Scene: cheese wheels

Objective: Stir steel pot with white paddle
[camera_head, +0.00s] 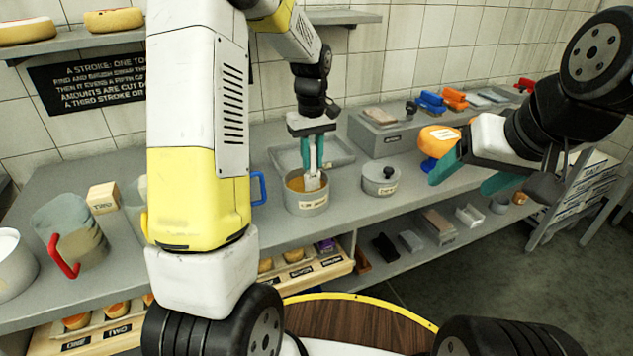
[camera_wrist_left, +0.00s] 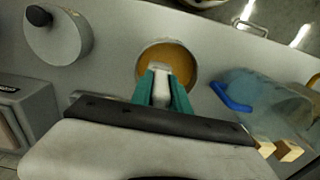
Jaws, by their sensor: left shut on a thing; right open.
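The steel pot (camera_head: 307,201) stands on the grey counter near the middle of the head view, with an orange-brown content inside. It also shows in the left wrist view (camera_wrist_left: 190,62). The white paddle (camera_head: 312,177) stands roughly upright with its lower end in the pot's opening. My left gripper (camera_head: 319,152) is shut on the white paddle above the pot; its teal fingers straddle the paddle in the left wrist view (camera_wrist_left: 164,88). The tip of the paddle is partly hidden by the rim or fingers. My right gripper (camera_head: 462,184) is open, over the counter's right part.
A lidded steel pot (camera_head: 380,181) stands just right of the open pot. A grey tray (camera_head: 340,152) lies behind it. A clear jug with a blue handle (camera_head: 259,188) is to the left, partly behind my arm. A jug with a red handle (camera_head: 75,238) stands further left.

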